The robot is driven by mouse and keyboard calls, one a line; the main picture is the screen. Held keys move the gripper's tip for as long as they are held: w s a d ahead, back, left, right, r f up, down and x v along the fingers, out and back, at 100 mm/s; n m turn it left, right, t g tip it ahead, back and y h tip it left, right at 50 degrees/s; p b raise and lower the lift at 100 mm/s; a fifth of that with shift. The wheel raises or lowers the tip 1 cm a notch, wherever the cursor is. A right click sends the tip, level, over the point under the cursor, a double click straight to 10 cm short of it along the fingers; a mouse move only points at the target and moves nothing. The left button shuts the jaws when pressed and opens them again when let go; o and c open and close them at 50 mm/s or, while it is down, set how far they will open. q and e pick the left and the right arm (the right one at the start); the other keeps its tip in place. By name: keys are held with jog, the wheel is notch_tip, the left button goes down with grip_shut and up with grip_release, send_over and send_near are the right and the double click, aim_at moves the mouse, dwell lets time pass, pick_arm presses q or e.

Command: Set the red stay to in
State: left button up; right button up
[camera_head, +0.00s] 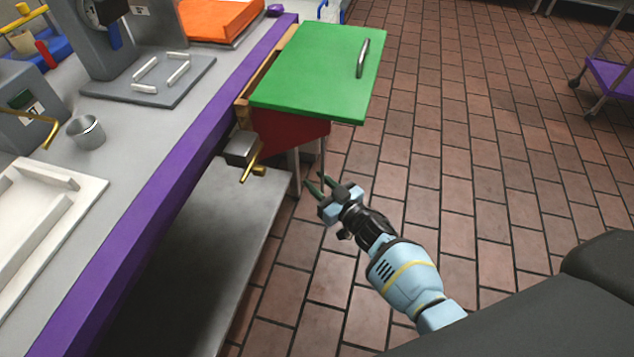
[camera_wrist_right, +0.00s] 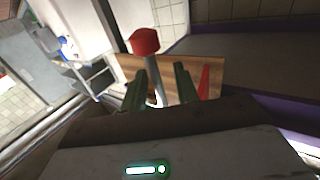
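In the head view a red panel (camera_head: 285,136) hangs under a raised green leaf (camera_head: 318,68) at the counter's side. My right gripper (camera_head: 316,184) is below and to the right of this panel, apart from it, with its fingers spread. In the wrist view the gripper (camera_wrist_right: 160,84) is open. A red knob (camera_wrist_right: 145,41) on a grey rod (camera_wrist_right: 153,78) shows beyond it, the rod seen between the two fingers. I cannot tell whether the fingers reach around the rod. A narrow red piece (camera_wrist_right: 204,82) shows to the right. My left gripper is not in view.
A grey block with a brass lever (camera_head: 250,165) juts from the counter's purple edge (camera_head: 175,160), left of my gripper. A grey lower shelf (camera_head: 205,270) lies below. Tiled floor (camera_head: 470,180) is open to the right.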

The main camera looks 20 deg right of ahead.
jog(key=shift+w+a, duration=0.1)
jog(key=shift+w, duration=0.15)
grip_shut()
jog(key=shift+d, duration=0.2)
